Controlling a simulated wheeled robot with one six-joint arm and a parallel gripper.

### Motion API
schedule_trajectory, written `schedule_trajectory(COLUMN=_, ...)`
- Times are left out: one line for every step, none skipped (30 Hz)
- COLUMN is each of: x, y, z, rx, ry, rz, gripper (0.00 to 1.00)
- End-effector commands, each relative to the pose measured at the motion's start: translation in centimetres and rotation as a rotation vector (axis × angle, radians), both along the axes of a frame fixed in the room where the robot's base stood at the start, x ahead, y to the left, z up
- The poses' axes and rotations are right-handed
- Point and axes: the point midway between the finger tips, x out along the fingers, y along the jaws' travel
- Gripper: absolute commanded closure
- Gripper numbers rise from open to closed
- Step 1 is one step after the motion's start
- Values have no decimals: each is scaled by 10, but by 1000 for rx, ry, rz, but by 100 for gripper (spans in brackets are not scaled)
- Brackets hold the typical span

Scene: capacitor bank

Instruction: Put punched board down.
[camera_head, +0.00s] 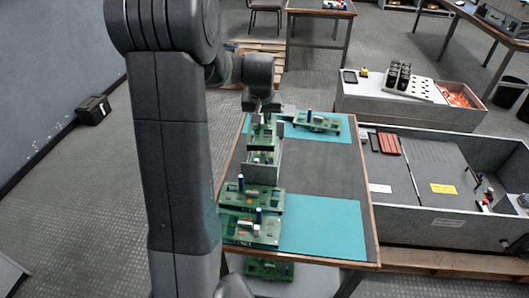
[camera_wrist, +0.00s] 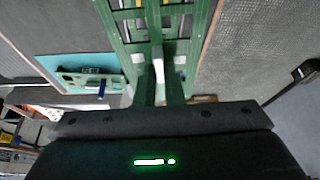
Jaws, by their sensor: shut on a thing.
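My gripper (camera_head: 262,105) is over the far left part of the table. It is shut on a green board (camera_head: 262,130), which also shows in the wrist view (camera_wrist: 135,30) as a green panel with rows of openings. I take it as the punched board; its underside is hidden. In the head view it hangs near or over a grey metal holder (camera_head: 262,174) with green board parts in it. I cannot tell whether the two touch. Another green board (camera_head: 318,122) lies on the far teal mat (camera_head: 345,134), right of my gripper.
The table (camera_head: 320,175) has bare grey room right of the holder. More green boards (camera_head: 250,230) lie at the near teal mat's (camera_head: 335,225) left side. One board (camera_head: 268,267) is below the table. A grey bin (camera_head: 455,225) stands to the right.

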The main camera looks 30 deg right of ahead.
Motion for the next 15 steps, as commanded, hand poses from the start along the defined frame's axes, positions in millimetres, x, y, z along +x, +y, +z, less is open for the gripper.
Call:
schedule_trajectory(x=0, y=0, z=1, rx=-1, ry=-1, rz=0, gripper=100)
schedule_trajectory(x=0, y=0, z=1, rx=0, ry=0, rz=-1, gripper=100)
schedule_trajectory(x=0, y=-1, z=3, rx=0, ry=0, rz=-4, gripper=100)
schedule_trajectory(x=0, y=-1, z=5, rx=-1, ry=0, rz=-9, gripper=100)
schedule_trajectory(x=0, y=-1, z=7, rx=0, ry=1, rz=-14, gripper=100)
schedule_trajectory(x=0, y=-2, z=11, rx=1, ry=2, rz=-23, gripper=100)
schedule_trajectory(x=1, y=-3, z=13, rx=0, ry=3, rz=-30, gripper=100)
schedule_trajectory(x=1, y=-4, z=15, rx=1, ry=3, rz=-38, gripper=100)
schedule_trajectory(x=1, y=-5, z=18, rx=0, ry=2, rz=-49, gripper=100)
schedule_trajectory(x=1, y=-5, z=20, rx=1, ry=2, rz=-56, gripper=100)
schedule_trajectory(x=1, y=-6, z=21, rx=1, ry=2, rz=-64, gripper=100)
schedule_trajectory(x=1, y=-7, z=22, rx=1, ry=2, rz=-72, gripper=100)
schedule_trajectory(x=1, y=-7, z=23, rx=0, ry=2, rz=-77, gripper=100)
schedule_trajectory(x=1, y=-8, z=23, rx=1, ry=3, rz=-83, gripper=100)
schedule_trajectory(x=2, y=-8, z=21, rx=1, ry=3, rz=-88, gripper=100)
